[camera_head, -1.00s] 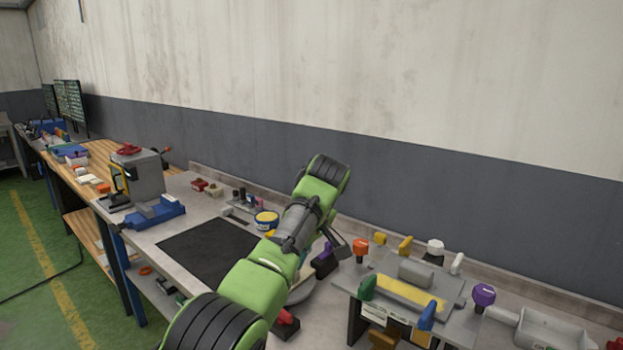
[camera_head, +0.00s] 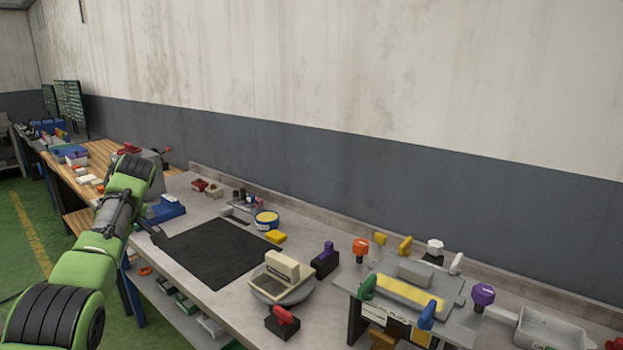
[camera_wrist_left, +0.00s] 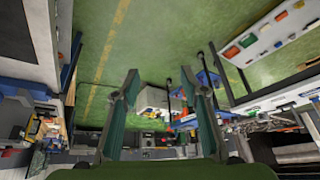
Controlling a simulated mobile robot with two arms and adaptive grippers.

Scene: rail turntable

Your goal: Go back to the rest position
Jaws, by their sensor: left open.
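My left arm (camera_head: 112,215) is green with black joint bands and comes in from the left in the head view, raised at the bench's left side. My left gripper (camera_wrist_left: 159,85) shows in the left wrist view with its two teal-grey fingers spread wide and nothing between them. In the wrist view it hangs in the air, with green floor, a yellow line and shelves beyond it. My right gripper is in neither view.
The grey bench holds a black mat (camera_head: 215,252), a round turntable (camera_head: 272,292) with a cream block (camera_head: 283,264) and a fixture (camera_head: 405,285) with coloured knobs. A blue-based device (camera_head: 165,210) stands close behind my left arm. The mat is clear.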

